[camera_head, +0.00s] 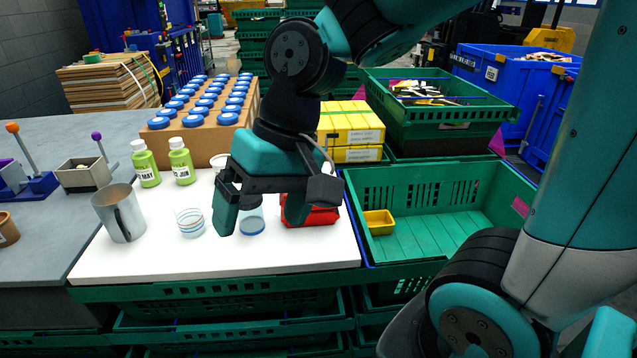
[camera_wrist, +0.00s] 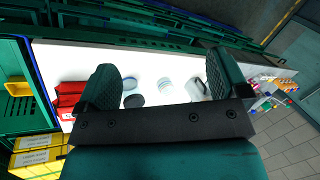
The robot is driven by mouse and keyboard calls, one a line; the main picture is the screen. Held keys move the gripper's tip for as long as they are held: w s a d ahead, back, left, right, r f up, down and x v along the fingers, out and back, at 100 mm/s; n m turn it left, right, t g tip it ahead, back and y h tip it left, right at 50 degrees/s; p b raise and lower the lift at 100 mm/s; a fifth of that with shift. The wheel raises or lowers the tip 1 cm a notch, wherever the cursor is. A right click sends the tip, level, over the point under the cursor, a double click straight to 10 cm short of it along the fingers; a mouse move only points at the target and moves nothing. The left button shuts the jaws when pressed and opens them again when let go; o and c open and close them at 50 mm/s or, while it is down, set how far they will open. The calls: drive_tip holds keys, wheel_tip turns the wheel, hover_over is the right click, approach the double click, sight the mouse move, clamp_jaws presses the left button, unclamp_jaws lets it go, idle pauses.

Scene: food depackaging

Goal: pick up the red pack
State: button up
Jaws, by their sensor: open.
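The red pack (camera_head: 311,214) lies on the white tabletop (camera_head: 160,248), near its right side. My gripper (camera_head: 262,212) is open and empty above the table, just left of the pack, and one finger hides part of the pack. In the wrist view the red pack (camera_wrist: 70,95) shows at the left, outside the left finger and partly behind it. My gripper (camera_wrist: 165,80) is open there, with cups seen between and below its fingers.
Two glasses, one striped (camera_head: 190,223) and one with a blue base (camera_head: 252,222), stand close to the gripper. A metal pitcher (camera_head: 120,212) and green bottles (camera_head: 145,164) stand left. Yellow boxes (camera_head: 350,124) are behind the pack. A green crate (camera_head: 440,185) holding a yellow tub (camera_head: 379,222) stands right.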

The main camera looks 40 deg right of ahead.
drive_tip(key=w+d+r+m+t+p, duration=0.15)
drive_tip(key=w+d+m, duration=0.25)
drive_tip(key=d+m, duration=0.4)
drive_tip(key=w+d+m+p, duration=0.2)
drive_tip(key=w+d+m, duration=0.2)
drive_tip(key=d+m, duration=0.4)
drive_tip(key=w+d+r+m+t+p, duration=0.1)
drive_tip(key=w+d+m+p, duration=0.1)
drive_tip(key=w+d+m, duration=0.5)
drive_tip(key=shift+m+g+h, duration=0.3)
drive_tip(key=shift+m+g, duration=0.05)
drive_tip(key=shift+m, duration=0.45)
drive_tip(key=x, duration=0.3)
drive_tip(key=s+x, duration=0.1)
drive_tip(key=x, duration=0.3)
drive_tip(key=s+x, duration=0.1)
drive_tip(key=x, duration=0.2)
drive_tip(key=shift+d+f, duration=0.3)
drive_tip(key=shift+f, duration=0.35)
drive_tip(key=x, duration=0.1)
drive_tip(key=p+x, duration=0.1)
drive_tip(key=x, duration=0.2)
drive_tip(key=shift+s+f+p, duration=0.35)
drive_tip(key=shift+f, duration=0.1)
drive_tip(key=shift+w+f, duration=0.15)
drive_tip(key=shift+f, duration=0.3)
drive_tip(key=shift+f, duration=0.25)
drive_tip(key=c, duration=1.1)
drive_tip(key=shift+r, duration=0.1)
